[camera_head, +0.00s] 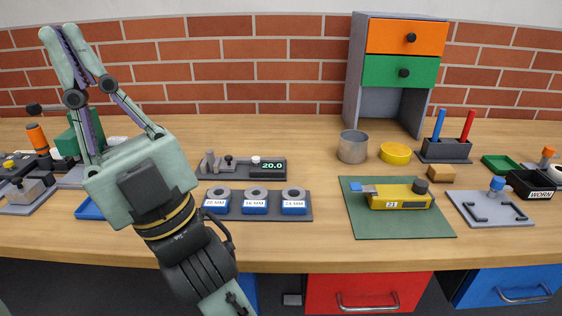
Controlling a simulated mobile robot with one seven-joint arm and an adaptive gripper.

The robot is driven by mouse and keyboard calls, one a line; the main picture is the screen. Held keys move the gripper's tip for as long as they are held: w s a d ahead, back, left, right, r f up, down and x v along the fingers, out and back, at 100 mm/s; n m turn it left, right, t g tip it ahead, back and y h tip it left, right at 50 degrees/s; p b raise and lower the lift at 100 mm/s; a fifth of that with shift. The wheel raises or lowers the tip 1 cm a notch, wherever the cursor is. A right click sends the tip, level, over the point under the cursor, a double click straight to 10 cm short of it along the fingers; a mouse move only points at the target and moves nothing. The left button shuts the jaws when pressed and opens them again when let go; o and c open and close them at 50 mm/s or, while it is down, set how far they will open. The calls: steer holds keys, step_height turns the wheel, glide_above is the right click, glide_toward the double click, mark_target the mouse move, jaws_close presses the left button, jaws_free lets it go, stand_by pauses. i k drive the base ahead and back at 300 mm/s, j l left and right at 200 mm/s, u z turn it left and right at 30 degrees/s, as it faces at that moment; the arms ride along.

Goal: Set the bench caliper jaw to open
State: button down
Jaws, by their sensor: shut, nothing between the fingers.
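The bench caliper (243,167) is a low dark device on the wooden bench, right of my arm. Its lit green display (271,166) reads 20.0. Grey upright jaw parts (210,163) stand at its left end, with a small dark knob (228,159) beside them and a white-and-red button (256,159) farther right. The exact gap between its jaws is too small to tell. My gripper (57,31) is raised at the upper left, fingers pointing up and fingertips together, empty. It is well apart from the caliper.
A dark tray (228,213) with several blue-labelled rings lies just in front of the caliper. A yellow device (398,196) lies on a green mat (372,227) to the right. A metal cup (352,147) stands behind. Other fixtures crowd the left, partly hidden by my arm.

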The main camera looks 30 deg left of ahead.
mark_target(227, 166)
steer(key=i+l+u, duration=0.15)
steer(key=u, duration=0.9)
